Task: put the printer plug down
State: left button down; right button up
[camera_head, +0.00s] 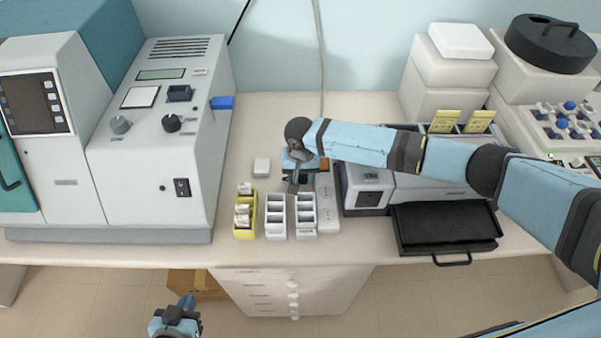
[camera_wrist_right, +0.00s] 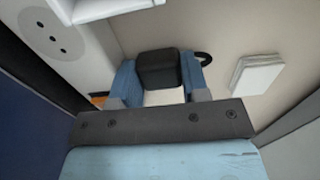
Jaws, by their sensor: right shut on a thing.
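The plug (camera_wrist_right: 160,70) is a black block in the right wrist view, between the two blue fingers of my right gripper (camera_wrist_right: 160,84). A short black piece of cable shows beside it. The gripper is shut on the plug, above the pale table top. In the head view my right gripper (camera_head: 294,184) is over the table behind the slide racks, and the plug cannot be told clearly from the dark fingers. I cannot tell whether the plug touches the table. My left gripper (camera_head: 182,308) is low in front of the table, away from everything; its jaws are unclear.
A white power strip (camera_head: 328,215) lies beside two white racks (camera_head: 276,230) and a yellow rack (camera_head: 244,229). A small white block (camera_head: 262,166) is left of my right gripper. A grey-white machine (camera_head: 371,179) and black tray (camera_head: 445,228) stand right. The table behind is clear.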

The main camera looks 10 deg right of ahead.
jog(key=shift+f, duration=0.55)
jog(key=o, duration=0.9)
notch_tip(320, 180, up, 13)
jog(key=b, duration=0.1)
jog(key=shift+s, duration=0.1)
